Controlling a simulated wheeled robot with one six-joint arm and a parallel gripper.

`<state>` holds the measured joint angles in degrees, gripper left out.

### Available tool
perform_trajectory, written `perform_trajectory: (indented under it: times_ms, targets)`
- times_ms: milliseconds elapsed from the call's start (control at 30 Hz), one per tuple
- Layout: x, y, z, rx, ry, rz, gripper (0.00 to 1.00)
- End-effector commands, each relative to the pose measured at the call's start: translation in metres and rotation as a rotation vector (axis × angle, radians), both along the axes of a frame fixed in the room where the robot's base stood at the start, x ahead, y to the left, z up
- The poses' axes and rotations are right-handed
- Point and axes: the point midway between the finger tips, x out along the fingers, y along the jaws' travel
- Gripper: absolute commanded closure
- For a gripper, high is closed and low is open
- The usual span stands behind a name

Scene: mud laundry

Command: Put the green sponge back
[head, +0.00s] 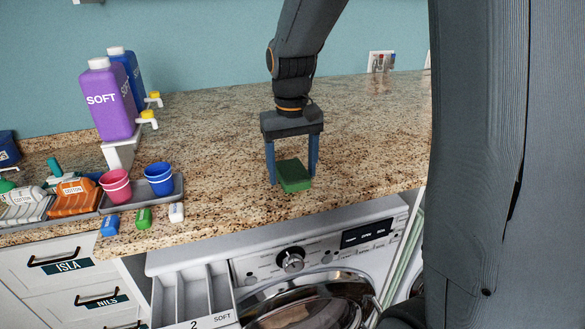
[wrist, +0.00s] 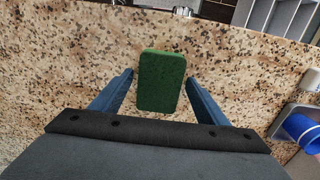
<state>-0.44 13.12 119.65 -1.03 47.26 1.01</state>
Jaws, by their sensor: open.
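The green sponge (head: 293,175) lies flat on the granite counter near its front edge, above the washing machine. In the wrist view the gripper (wrist: 160,75) is open, with a visible gap between each finger and the sponge. I cannot tell the exact height of the fingertips above the counter.
Small blue, green and white blocks lie in front. The counter right of the gripper is clear.

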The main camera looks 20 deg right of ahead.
Motion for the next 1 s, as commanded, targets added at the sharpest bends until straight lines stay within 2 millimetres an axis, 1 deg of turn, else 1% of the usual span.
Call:
perform_trajectory:
  times_ms: [133,267,367,600,700,833,1000]
  targets:
    - [0.0,0.0,0.002,0.0,-0.001,0.0,0.32]
    - [0.002,0.0,0.013,0.0,-0.005,0.0,0.32]
    - [0.002,0.0,0.029,0.0,-0.007,0.0,0.32]
    - [0.002,0.001,0.079,0.0,-0.006,0.0,0.32]
    - [0.001,0.001,0.096,0.0,-0.004,0.0,0.32]
    - [0.001,0.002,0.113,0.0,-0.003,0.0,0.32]
    - [0.0,0.002,0.122,0.0,0.0,0.0,0.32]
